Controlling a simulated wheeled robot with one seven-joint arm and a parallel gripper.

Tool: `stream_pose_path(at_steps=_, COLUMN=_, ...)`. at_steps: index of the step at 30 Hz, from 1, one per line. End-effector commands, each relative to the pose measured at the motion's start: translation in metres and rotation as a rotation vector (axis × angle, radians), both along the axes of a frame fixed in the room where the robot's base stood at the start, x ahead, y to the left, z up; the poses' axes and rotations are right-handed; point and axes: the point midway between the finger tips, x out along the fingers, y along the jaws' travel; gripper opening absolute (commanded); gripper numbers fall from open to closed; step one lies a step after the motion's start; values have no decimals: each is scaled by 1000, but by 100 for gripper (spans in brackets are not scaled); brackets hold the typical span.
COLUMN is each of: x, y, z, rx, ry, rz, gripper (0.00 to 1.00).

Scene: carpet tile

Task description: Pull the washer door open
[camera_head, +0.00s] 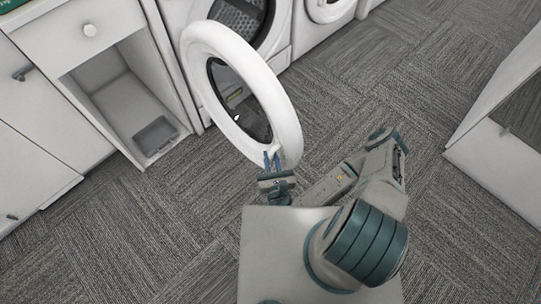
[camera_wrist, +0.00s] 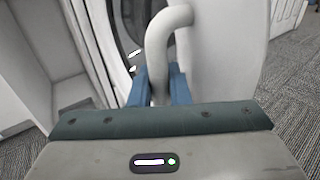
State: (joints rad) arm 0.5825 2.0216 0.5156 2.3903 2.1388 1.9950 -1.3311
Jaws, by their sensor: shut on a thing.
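The washer door (camera_head: 286,100) is a thick white ring with dark glass in the middle. It stands swung out from the washer front, well open, and the dark drum opening (camera_head: 238,18) shows behind it. My gripper (camera_head: 272,160) is at the lower edge of the door ring. In the wrist view, the blue fingers (camera_wrist: 160,88) are shut on the curved white door handle (camera_wrist: 165,35). The handle rises from between the fingers and bends right into the white door. The fingers hide the part of the handle that they grip.
A white unit (camera_head: 500,140) stands at the right edge. The grey carpet (camera_head: 400,80) between is clear.

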Motion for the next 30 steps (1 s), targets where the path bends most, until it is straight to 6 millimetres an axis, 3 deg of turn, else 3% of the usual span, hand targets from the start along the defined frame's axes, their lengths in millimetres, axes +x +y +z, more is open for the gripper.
stream_pose_path(at_steps=8, x=-3, y=-1, z=-2, rx=-6, ry=9, rz=0, gripper=0)
stream_pose_path(at_steps=9, x=-3, y=-1, z=-2, rx=-6, ry=9, rz=1, gripper=25)
stream_pose_path(at_steps=10, x=-3, y=-1, z=-2, rx=-5, ry=9, rz=1, gripper=33)
stream_pose_path(at_steps=11, x=-3, y=-1, z=-2, rx=-5, ry=8, rz=2, gripper=34)
stream_pose_path(at_steps=20, x=-3, y=2, z=0, rx=-3, ry=4, rz=8, gripper=34)
stream_pose_path(at_steps=30, x=-3, y=1, z=27, rx=-2, ry=6, rz=4, gripper=34)
